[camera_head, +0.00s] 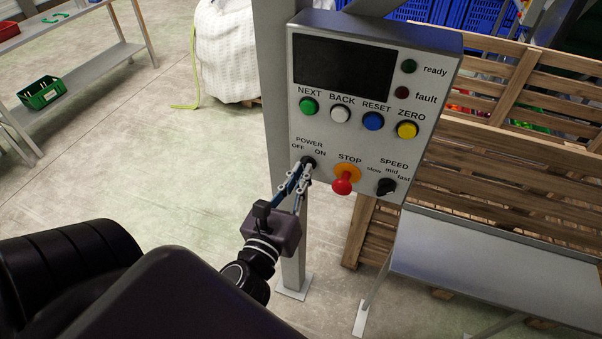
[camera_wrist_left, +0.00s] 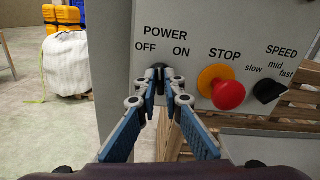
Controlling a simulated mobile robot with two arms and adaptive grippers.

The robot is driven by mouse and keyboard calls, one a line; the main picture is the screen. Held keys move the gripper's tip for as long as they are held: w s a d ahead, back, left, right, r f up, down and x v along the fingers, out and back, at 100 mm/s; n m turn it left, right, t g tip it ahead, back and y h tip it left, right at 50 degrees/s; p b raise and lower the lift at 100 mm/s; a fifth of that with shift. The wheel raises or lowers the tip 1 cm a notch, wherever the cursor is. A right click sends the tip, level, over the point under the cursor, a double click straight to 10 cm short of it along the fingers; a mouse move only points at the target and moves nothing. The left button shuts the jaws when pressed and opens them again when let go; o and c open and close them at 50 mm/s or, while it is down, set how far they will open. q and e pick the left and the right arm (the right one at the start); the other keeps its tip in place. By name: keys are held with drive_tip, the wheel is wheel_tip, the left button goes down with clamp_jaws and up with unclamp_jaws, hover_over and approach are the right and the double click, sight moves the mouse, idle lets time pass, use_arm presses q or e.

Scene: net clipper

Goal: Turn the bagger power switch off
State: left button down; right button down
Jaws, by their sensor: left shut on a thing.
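The bagger control panel (camera_head: 330,130) is a grey box on a post, with a dark screen and several buttons. Its black power switch (camera_head: 308,162) sits at the lower left, under the labels POWER, OFF and ON. My left gripper (camera_head: 303,172) is at the switch, its fingers shut on the knob. In the left wrist view the fingertips of my left gripper (camera_wrist_left: 160,80) lie on both sides of the black power switch (camera_wrist_left: 158,70), below and between OFF and ON. The fingers hide much of the knob, so I cannot tell its setting. My right gripper is not in view.
A red STOP button (camera_head: 342,184) on a yellow base and a black SPEED knob (camera_head: 386,186) are just right of the switch. Wooden pallets (camera_head: 500,165) and a metal surface (camera_head: 490,255) stand at the right. A shelf (camera_head: 75,75) with a green crate (camera_head: 40,92) is at the left.

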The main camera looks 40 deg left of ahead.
use_arm(q)
drive_tip(key=shift+a+f+n, duration=0.1)
drive_tip(key=shift+a+n, duration=0.05)
drive_tip(key=shift+n, duration=3.25)
